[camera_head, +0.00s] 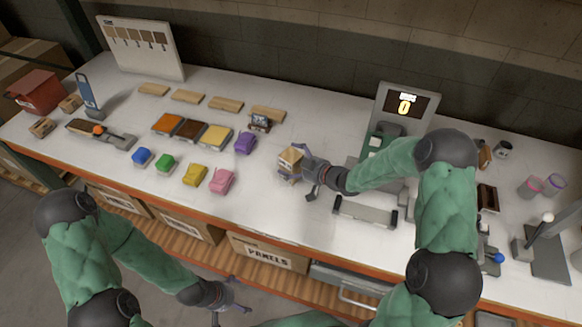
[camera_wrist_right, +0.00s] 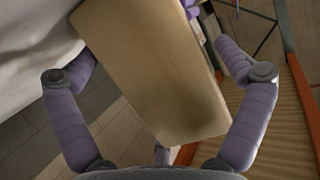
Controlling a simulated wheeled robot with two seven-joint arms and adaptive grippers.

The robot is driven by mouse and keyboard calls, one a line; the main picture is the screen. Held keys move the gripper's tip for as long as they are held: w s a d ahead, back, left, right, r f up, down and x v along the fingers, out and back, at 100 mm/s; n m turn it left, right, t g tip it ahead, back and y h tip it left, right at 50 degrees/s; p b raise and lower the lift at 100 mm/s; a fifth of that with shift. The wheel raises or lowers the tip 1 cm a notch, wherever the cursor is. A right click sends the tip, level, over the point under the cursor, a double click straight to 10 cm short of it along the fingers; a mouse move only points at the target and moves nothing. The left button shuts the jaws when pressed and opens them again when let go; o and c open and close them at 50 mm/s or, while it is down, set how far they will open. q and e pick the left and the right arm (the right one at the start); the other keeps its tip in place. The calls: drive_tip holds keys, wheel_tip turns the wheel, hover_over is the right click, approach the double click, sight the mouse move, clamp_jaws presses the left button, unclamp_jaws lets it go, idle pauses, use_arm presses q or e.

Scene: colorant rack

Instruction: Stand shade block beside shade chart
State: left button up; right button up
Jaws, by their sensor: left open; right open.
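The shade chart (camera_head: 140,47) is a white upright board with a row of brown swatches at the back left of the table. A tan wooden block (camera_head: 289,157), which looks like the shade block, is at my right gripper (camera_head: 298,172) near the table's middle. In the right wrist view the block (camera_wrist_right: 150,70) fills the space between the fingers of my right gripper (camera_wrist_right: 158,105), which is open around it. Whether the fingers touch it, I cannot tell. My left gripper (camera_head: 225,298) is open and empty, low in front of the table.
Several flat wooden pieces (camera_head: 187,96) lie in front of the chart. Colour trays (camera_head: 190,131) and coloured lumps (camera_head: 165,162) lie nearer. A blue-handled tool (camera_head: 88,95) stands at the left.

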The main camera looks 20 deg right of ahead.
drive_tip(key=c, duration=1.2)
